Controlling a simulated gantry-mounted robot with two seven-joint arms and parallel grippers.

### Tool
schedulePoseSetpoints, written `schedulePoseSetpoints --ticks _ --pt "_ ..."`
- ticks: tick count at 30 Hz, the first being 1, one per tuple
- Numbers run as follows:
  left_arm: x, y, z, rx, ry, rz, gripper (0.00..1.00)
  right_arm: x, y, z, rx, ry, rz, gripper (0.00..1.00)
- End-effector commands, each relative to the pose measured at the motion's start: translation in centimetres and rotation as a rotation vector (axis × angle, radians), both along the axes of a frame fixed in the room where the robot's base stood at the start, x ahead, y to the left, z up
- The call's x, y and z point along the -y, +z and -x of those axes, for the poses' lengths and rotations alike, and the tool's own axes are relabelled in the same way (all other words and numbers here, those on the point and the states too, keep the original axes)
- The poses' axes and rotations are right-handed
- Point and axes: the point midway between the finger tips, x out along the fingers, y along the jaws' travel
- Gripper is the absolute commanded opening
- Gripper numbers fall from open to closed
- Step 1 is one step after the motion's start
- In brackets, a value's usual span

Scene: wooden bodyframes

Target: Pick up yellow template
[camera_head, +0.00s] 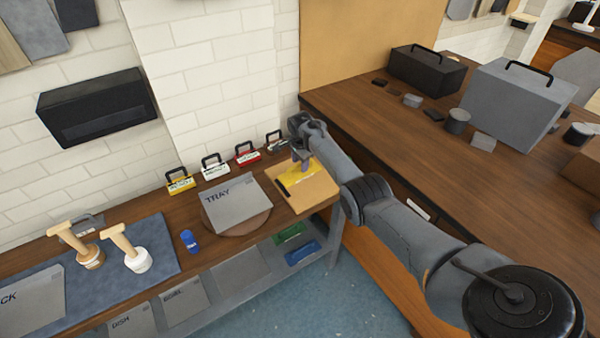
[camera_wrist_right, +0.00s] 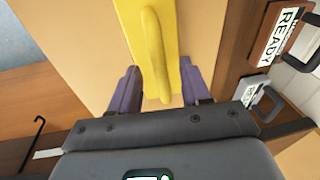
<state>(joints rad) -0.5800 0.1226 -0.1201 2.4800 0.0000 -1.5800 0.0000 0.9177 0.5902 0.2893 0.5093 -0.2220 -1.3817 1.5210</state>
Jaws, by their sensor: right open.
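The yellow template (camera_head: 293,178) lies on a tan board (camera_head: 310,192) at the right end of the bench in the head view, partly hidden by my right gripper (camera_head: 303,163). In the right wrist view the yellow template (camera_wrist_right: 133,14) is a flat strip with a raised rounded yellow handle. My right gripper (camera_wrist_right: 160,82) is open, with its two purple-grey fingers on either side of the handle's near end. I cannot tell whether the fingers touch it. My left gripper is in neither view.
A grey TRAY sheet (camera_head: 238,203) lies left of the board. Several handled label blocks, including a red one (camera_head: 247,155), stand along the wall behind. A READY label (camera_wrist_right: 279,36) shows at the right in the wrist view. A wooden counter (camera_head: 400,125) extends right.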

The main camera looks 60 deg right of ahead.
Motion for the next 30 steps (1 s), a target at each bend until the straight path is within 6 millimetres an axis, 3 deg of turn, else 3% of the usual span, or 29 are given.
schedulePoseSetpoints --ticks 11,21,30 --pt "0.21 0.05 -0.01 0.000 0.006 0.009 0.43 0.00 -0.10 -0.02 0.001 0.000 0.000 0.47" --pt "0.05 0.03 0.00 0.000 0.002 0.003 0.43 0.00 -0.10 -0.01 0.000 0.000 0.000 0.00" --pt "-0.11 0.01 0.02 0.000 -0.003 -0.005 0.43 0.01 -0.10 0.00 0.000 0.000 0.000 0.00"
